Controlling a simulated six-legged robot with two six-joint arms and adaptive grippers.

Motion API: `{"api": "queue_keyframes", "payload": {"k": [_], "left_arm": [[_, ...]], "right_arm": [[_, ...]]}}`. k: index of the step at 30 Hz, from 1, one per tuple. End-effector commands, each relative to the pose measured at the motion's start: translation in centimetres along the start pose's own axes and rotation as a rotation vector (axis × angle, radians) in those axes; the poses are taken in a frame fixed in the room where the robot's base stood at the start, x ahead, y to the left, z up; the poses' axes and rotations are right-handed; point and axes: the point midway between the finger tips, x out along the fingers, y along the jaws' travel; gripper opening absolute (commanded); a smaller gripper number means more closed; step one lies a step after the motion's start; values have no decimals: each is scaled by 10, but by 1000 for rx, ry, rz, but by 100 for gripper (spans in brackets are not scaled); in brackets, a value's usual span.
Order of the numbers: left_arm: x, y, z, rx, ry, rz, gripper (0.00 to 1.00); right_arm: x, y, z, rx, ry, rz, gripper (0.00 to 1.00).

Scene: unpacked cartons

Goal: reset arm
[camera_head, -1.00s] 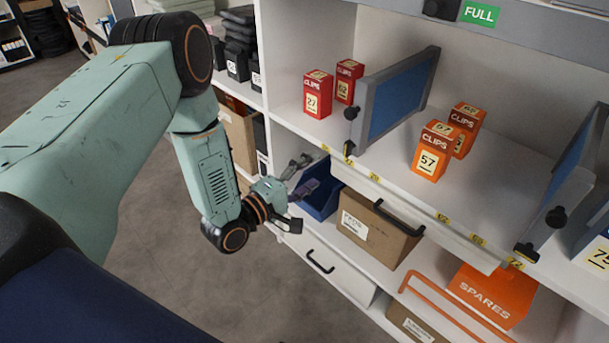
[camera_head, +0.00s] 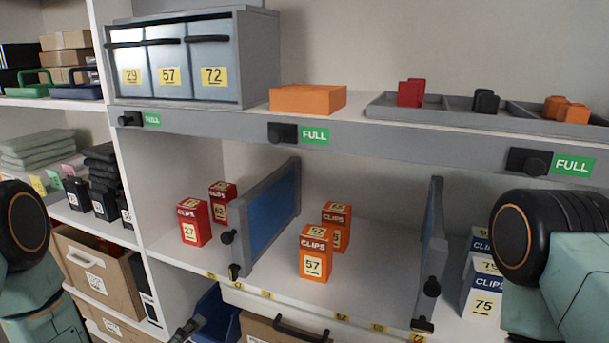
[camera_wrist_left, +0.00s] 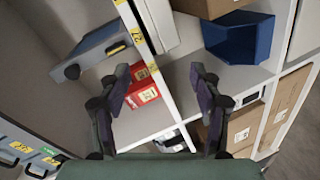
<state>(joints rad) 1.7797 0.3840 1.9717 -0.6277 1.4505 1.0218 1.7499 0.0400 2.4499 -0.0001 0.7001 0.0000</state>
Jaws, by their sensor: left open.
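My left gripper (camera_wrist_left: 160,85) is open and empty in the left wrist view, its two dark fingers spread in front of the shelving. A dark finger part of it also shows low in the head view (camera_head: 187,329), beside a blue bin (camera_head: 217,315). My left arm (camera_head: 30,290) is at the left edge of the head view. My right arm (camera_head: 560,275) comes in at the right edge, in front of the white-and-blue boxes. Its gripper is out of the picture.
Red clips boxes (camera_head: 194,222) and orange clips boxes (camera_head: 315,252) stand on the middle shelf, split by blue-panelled dividers (camera_head: 272,212). Grey bins (camera_head: 168,65), an orange block (camera_head: 307,98) and a grey tray (camera_head: 447,110) sit above. Cartons (camera_head: 98,265) fill the lower left.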

Motion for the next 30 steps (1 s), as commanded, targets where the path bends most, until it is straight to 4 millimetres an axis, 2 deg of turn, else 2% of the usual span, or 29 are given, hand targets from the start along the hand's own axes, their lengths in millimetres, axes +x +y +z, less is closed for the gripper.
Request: {"api": "queue_keyframes", "payload": {"k": [1,5,8,9,13,15,19,21,30], "left_arm": [[-7,-18,12,77,-26,-92,64],[-39,-64,50,297,-154,-340,64],[-80,-97,84,453,-318,-522,64],[-100,-108,98,509,-395,-589,64],[-170,-130,137,645,-658,-763,64],[-207,-135,152,687,-783,-832,64],[-260,-136,169,710,-935,-930,64],[-277,-133,174,717,-973,-959,64],[-278,-133,176,738,-987,-951,64]], "right_arm": [[0,0,0,0,0,0,40],[0,0,0,0,0,0,40],[0,0,0,0,0,0,40],[0,0,0,0,0,0,40],[-1,0,0,0,0,0,40],[-1,0,0,0,0,0,40],[-1,0,0,0,0,0,40],[-2,0,0,0,0,0,40],[-2,0,0,0,0,0,40]]}}
